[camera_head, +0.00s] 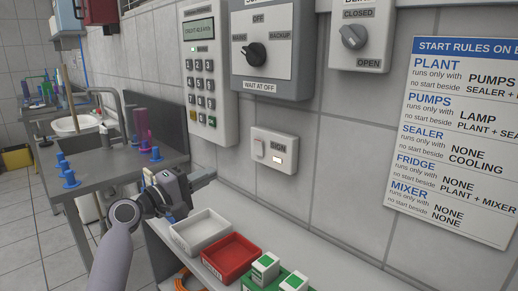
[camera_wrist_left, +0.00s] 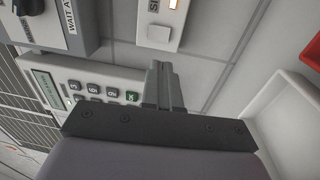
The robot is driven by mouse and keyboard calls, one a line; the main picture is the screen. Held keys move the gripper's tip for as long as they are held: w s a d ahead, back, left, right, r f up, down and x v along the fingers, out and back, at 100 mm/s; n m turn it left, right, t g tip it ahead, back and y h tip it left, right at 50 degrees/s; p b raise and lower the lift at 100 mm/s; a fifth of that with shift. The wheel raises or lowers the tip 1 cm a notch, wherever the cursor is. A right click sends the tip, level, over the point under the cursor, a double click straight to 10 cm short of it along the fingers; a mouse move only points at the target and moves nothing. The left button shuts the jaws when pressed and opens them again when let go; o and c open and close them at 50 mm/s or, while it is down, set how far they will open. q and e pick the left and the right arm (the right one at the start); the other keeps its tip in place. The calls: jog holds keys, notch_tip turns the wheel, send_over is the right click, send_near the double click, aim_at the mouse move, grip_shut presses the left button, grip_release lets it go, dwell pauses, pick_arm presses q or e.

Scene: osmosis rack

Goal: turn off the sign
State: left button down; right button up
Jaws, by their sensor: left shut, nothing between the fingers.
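The sign switch plate (camera_head: 273,166) is a small pale box on the tiled wall, marked SIGN. It has a white rocker (camera_head: 259,149) on its left and a small glowing lamp window (camera_head: 278,159) on its right. In the left wrist view the plate is at the top, with its rocker (camera_wrist_left: 159,33) and lit window. My left gripper (camera_head: 208,178) is shut and empty, below and left of the plate in the head view, apart from it. Its closed fingers (camera_wrist_left: 163,73) point toward the wall in the wrist view. My right gripper is not in view.
A keypad panel (camera_head: 230,63), a selector box with a black knob (camera_head: 255,53) and a blind knob (camera_head: 353,36) are on the wall nearby. Below are a white tray (camera_head: 202,232) and a red tray (camera_head: 232,257). A rules poster (camera_head: 455,130) hangs at right.

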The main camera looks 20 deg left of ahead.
aim_at(259, 144)
pick_arm(q)
jog(key=shift+w+a+r, duration=0.1)
jog(key=shift+w+r, duration=0.3)
jog(key=shift+r, duration=0.15)
jog(key=p+x, duration=0.1)
jog(key=x, duration=1.3)
jog(key=shift+s, duration=0.1)
jog(key=r+p, duration=0.1)
jog(key=p, duration=0.2)
jog(key=shift+w+g, duration=0.2)
jog(key=shift+g, duration=0.1)
jog(key=shift+f+b, duration=0.25)
jog(key=shift+b, duration=0.15)
jog(key=shift+d, duration=0.2)
jog(key=shift+s, duration=0.1)
